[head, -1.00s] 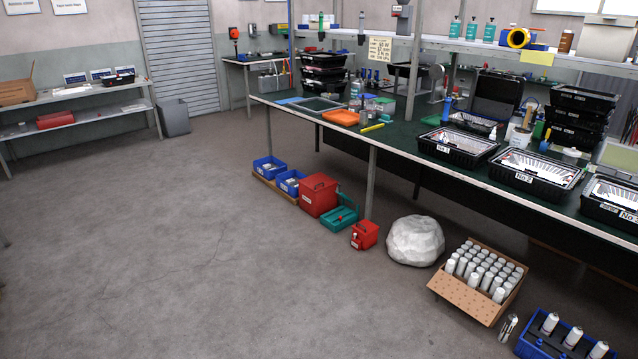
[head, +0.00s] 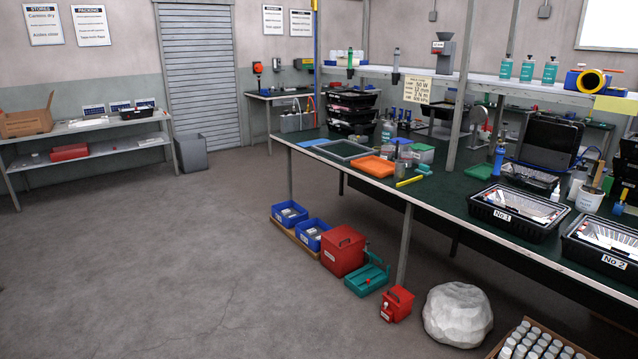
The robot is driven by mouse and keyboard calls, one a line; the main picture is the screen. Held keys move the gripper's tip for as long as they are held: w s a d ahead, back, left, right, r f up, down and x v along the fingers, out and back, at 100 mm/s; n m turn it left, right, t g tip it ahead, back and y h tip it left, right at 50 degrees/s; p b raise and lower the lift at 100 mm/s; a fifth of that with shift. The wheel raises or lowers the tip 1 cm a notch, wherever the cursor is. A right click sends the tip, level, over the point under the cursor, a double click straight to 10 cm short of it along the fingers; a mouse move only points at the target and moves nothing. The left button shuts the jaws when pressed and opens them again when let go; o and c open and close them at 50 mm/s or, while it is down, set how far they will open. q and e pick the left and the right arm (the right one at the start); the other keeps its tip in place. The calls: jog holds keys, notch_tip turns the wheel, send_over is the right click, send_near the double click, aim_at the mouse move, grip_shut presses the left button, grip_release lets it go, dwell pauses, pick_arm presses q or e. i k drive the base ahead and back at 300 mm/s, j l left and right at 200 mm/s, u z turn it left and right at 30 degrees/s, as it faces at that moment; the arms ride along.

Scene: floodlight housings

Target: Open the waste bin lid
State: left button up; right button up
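Neither of my grippers shows in the head view, and the bin is well away across the room.
Open floor (head: 150,270) stretches toward the bin. A shelf table (head: 110,125) stands left of it. The long green workbench (head: 450,190) runs along the right, with blue bins (head: 290,213), a red box (head: 343,250) and a white lump (head: 457,315) beneath or before it.

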aim_at(342, 237)
jog(key=i, duration=2.3)
jog(key=j+u, duration=0.05)
jog(key=j, duration=0.05)
